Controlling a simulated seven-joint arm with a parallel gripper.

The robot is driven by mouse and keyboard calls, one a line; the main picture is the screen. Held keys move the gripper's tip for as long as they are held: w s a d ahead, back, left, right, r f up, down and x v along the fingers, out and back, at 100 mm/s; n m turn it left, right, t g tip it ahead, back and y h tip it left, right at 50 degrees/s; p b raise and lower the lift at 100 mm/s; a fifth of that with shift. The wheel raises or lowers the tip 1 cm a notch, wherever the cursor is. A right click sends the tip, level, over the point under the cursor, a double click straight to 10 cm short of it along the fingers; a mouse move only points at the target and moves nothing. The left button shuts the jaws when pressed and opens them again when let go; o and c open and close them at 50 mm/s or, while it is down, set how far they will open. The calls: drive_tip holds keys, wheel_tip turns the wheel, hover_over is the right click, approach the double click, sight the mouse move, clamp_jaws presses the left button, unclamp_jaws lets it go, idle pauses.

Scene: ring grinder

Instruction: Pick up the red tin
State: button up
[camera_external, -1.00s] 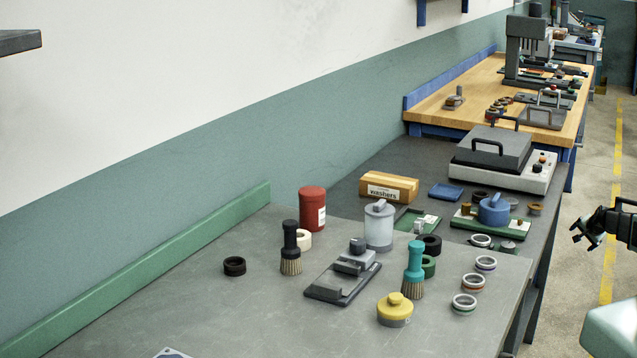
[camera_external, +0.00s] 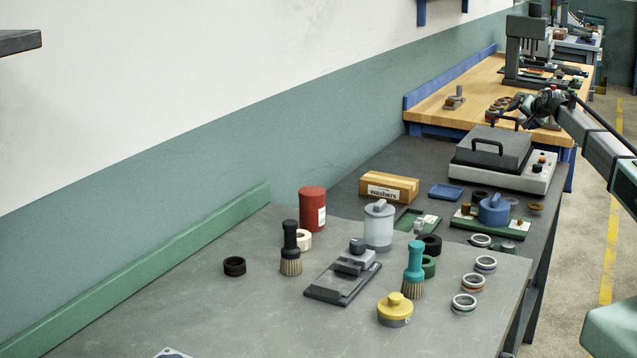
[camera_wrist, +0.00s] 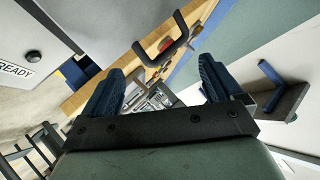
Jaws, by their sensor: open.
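The red tin (camera_external: 312,209) is an upright red cylinder with a white label. It stands near the back edge of the grey bench, behind the black-handled brush and left of the washers box in the external view. My gripper (camera_external: 526,112) is far from it, at the upper right, above the grey lidded machine and the wooden bench. In the wrist view my gripper (camera_wrist: 165,92) shows two dark blue fingers spread apart with nothing between them. I cannot make out the red tin in the wrist view.
Near the tin are a washers box (camera_external: 389,187), a black-handled brush (camera_external: 290,250), a white roll (camera_external: 303,239) and a clear lidded jar (camera_external: 379,226). The lidded machine (camera_external: 503,158) stands between my gripper and the tin. The bench's left front is mostly clear.

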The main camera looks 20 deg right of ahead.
drive_tip(key=s+a+r+n+g+y, duration=0.1)
drive_tip(key=s+a+r+n+y, duration=0.15)
drive_tip(key=a, duration=1.25)
drive_tip(key=s+a+r+n+g+y, duration=0.15)
drive_tip(key=a+n, duration=0.25)
drive_tip(key=a, duration=1.1)
drive_tip(key=s+a+r+n+g+y, duration=0.1)
drive_tip(key=s+a+n+g, duration=0.2)
drive_tip(key=a, duration=1.3)
drive_tip(key=n+g, duration=0.5)
drive_tip(key=n, duration=0.7)
approach(309, 201)
drive_tip(key=w+d+r, duration=0.2)
drive_tip(key=x, duration=1.3)
drive_tip(key=shift+w+f, duration=0.25)
drive_tip(key=shift+f, duration=0.1)
drive_tip(key=shift+c, duration=0.4)
drive_tip(key=c, duration=1.1)
